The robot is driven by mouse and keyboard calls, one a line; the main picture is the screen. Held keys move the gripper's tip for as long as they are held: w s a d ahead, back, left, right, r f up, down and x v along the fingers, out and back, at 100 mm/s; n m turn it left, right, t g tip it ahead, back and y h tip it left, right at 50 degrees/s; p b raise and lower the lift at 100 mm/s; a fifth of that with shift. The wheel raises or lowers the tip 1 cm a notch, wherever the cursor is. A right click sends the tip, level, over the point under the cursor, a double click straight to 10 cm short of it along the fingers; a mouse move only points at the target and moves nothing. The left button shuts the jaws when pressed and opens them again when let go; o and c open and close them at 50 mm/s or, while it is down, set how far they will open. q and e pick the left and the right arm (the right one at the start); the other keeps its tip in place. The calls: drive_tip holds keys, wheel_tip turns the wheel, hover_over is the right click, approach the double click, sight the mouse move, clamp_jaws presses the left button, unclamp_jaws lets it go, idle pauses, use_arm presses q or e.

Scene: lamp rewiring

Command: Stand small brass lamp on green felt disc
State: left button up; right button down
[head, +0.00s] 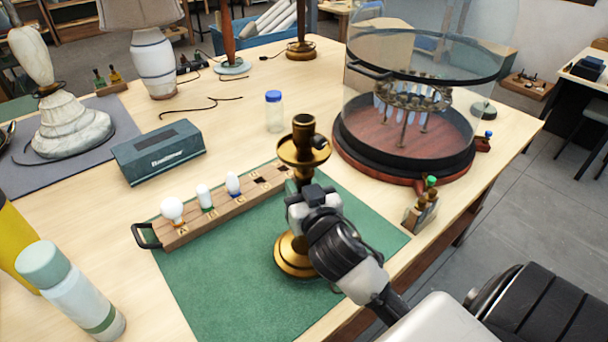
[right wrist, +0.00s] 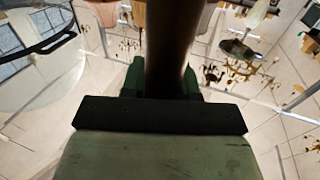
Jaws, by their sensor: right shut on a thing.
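The small brass lamp (head: 294,250) is upright over the green mat, with a round base, a stem and a cup-like top. My right gripper (head: 304,190) is shut on its stem, below the cup. In the right wrist view the stem is a dark column (right wrist: 167,45) between the fingers. I cannot tell whether the base touches the mat or hangs just above it. The green mat (head: 205,290) has straight edges. I cannot make out a separate green felt disc; the lamp and gripper hide part of the mat. My left gripper is not in view.
A wooden bulb rack (head: 222,212) with several small bulbs lies along the mat's back edge. A glass dome on a red-brown base (head: 400,165) stands behind right. A grey box (head: 158,152), a small jar (head: 274,112) and a bottle (head: 75,295) stand nearby. The mat's front left is clear.

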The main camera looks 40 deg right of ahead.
drive_tip(key=shift+f, duration=0.4)
drive_tip(key=shift+f, duration=0.15)
drive_tip(key=c, duration=0.8)
unclamp_jaws()
drive_tip(key=shift+c, duration=0.2)
